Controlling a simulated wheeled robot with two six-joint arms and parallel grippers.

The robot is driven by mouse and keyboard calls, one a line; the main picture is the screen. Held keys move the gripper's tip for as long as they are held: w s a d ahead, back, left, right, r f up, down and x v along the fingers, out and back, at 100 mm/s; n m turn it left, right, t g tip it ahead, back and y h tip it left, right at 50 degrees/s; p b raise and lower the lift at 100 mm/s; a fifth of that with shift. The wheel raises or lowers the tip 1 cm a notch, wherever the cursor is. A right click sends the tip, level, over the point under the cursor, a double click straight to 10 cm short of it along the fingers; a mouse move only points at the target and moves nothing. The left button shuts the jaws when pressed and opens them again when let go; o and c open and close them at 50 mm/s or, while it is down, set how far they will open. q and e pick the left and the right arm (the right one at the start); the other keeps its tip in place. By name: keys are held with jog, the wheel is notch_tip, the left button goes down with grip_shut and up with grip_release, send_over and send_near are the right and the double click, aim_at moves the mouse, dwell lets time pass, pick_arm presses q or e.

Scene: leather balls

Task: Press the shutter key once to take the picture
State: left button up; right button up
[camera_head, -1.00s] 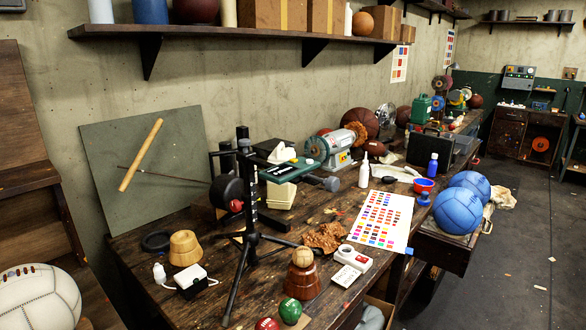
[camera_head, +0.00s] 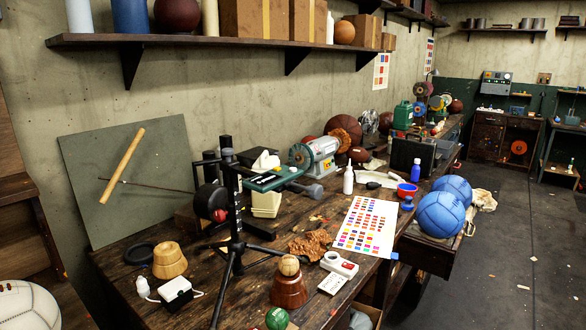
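A small white device with a red patch (camera_head: 339,264) lies on the workbench, right of a small tan ball (camera_head: 289,265) on a reddish-brown wooden stand (camera_head: 289,290). It may carry the shutter key, but it is too small to tell. A black tripod (camera_head: 236,246) stands left of the ball; whether a camera is mounted on it is unclear. A small white card with print (camera_head: 332,284) lies in front of the device. Neither of my grippers is in view.
The workbench (camera_head: 215,305) is crowded. A white box with a cable (camera_head: 175,293), a green ball (camera_head: 277,318) and brown scraps (camera_head: 311,244) lie nearby. Blue balls (camera_head: 441,215) sit at the right. Floor (camera_head: 500,250) is open at the right.

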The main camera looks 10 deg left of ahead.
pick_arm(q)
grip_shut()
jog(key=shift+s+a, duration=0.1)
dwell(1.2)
